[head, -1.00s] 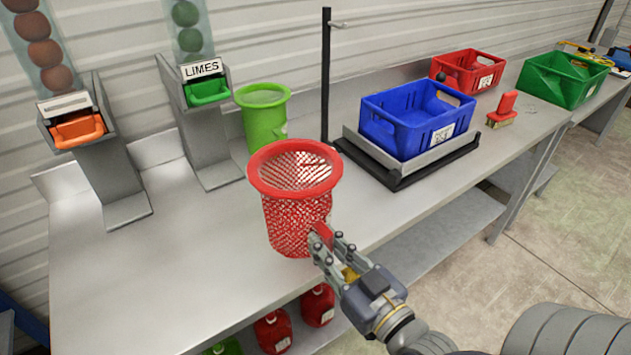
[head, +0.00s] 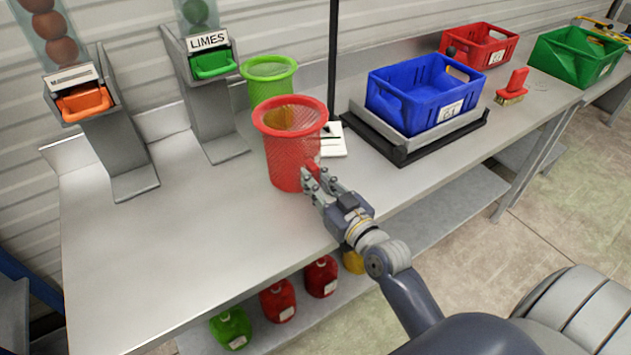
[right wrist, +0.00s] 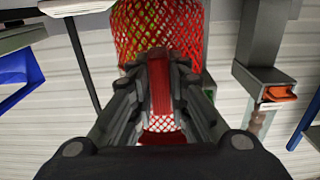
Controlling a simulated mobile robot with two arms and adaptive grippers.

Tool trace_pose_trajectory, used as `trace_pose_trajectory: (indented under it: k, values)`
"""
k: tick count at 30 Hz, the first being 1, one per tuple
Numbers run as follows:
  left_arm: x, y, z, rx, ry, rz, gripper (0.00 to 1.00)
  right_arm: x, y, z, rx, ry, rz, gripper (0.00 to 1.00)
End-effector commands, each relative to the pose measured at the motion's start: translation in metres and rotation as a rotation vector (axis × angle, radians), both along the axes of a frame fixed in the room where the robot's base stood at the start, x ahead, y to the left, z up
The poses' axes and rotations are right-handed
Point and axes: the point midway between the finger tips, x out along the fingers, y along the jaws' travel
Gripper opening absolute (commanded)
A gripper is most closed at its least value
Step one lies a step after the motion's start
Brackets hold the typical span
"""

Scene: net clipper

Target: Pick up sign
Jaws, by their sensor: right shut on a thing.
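A white sign reading LIMES (head: 208,41) is on the top of a grey dispenser at the back. Another white sign (head: 70,76), its text unreadable, is on the dispenser with the orange tray at left. A white card with dark marks (head: 334,143) lies on the table behind the red mesh basket (head: 290,150). I cannot tell which is the task's sign. My right gripper (head: 309,180) is shut on the basket's red tab, which also shows between the fingers in the right wrist view (right wrist: 160,85). The basket is upright; its contact with the table is unclear. My left gripper is not in view.
A green basket (head: 268,72) stands behind the red one. A blue crate (head: 400,108) sits on a black-edged scale (head: 400,152) at right, beside a dark post (head: 332,60). The table (head: 200,225) is clear at front left. Red jugs (head: 278,300) stand below.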

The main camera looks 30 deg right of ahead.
Motion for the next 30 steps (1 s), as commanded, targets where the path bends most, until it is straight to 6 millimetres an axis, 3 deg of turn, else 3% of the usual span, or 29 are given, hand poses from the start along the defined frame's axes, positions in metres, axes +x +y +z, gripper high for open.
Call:
trace_pose_trajectory:
  k: [13, 14, 16, 30]
  values:
    - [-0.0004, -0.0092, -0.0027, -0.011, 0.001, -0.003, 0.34, -0.0004, -0.0002, -0.011, 0.0, -0.002, -0.001, 0.0]
    - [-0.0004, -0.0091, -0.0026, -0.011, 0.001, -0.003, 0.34, -0.0004, -0.0002, -0.011, 0.0, -0.002, -0.001, 0.18]
    - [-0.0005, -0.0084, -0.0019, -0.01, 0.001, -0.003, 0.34, -0.0004, -0.0002, -0.0102, 0.0, -0.002, -0.001, 0.34]
    - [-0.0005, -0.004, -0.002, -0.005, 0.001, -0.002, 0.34, -0.0064, -0.0006, -0.0086, 0.0, 0.0, -0.001, 0.36]
